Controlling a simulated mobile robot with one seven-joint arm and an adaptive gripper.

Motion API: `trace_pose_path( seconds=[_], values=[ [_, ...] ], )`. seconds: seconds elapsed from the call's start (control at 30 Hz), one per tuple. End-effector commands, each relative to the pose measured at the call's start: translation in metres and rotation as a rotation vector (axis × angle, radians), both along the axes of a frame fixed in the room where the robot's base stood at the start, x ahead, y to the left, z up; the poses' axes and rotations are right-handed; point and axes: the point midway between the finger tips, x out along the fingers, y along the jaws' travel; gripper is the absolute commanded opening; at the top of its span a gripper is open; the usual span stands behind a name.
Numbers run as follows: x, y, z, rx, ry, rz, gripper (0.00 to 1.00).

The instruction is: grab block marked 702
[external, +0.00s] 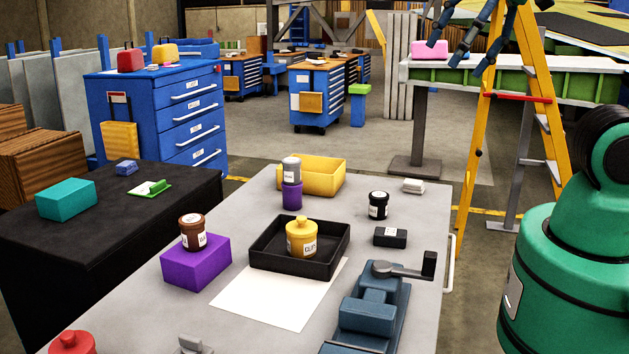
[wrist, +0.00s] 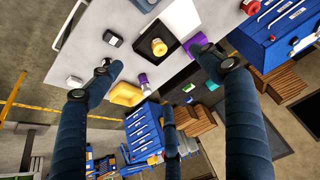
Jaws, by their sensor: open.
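No marking 702 is legible on any block. A small black block with a pale label (external: 390,237) lies at the right of the grey table; it also shows in the wrist view (wrist: 111,40). A small white block (external: 413,186) lies at the table's far right corner, also in the wrist view (wrist: 73,82). A purple block (external: 196,262) carries a brown jar. A teal block (external: 66,200) and a small blue block (external: 126,167) lie on the black table. My gripper (wrist: 158,66) is open and empty, high above the tables; its dark fingers show at the external view's top (external: 452,48).
A black tray (external: 262,262) holds a yellow jar (external: 301,238). A yellow bin (external: 335,180), a grey can on a purple stand (external: 292,195) and a dark jar (external: 378,206) stand nearby. A blue vise (external: 368,315) is at front right. A yellow ladder (external: 477,150) stands behind.

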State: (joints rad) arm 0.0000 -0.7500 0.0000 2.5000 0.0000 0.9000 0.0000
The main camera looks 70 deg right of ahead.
Motion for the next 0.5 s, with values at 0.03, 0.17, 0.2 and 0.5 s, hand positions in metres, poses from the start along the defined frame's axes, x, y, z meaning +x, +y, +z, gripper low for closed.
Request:
trace_pose_path(
  seconds=[0.03, 0.17, 0.2, 0.5],
  values=[
    [0.0, 0.0, 0.0, 0.0, 0.0, 0.0, 0.78],
    [0.001, 0.0, -0.001, 0.004, 0.001, -0.007, 0.78],
    [0.002, -0.001, -0.001, 0.007, 0.003, -0.015, 0.78],
    [0.023, -0.013, -0.021, 0.11, 0.047, -0.254, 0.78]
  ],
)
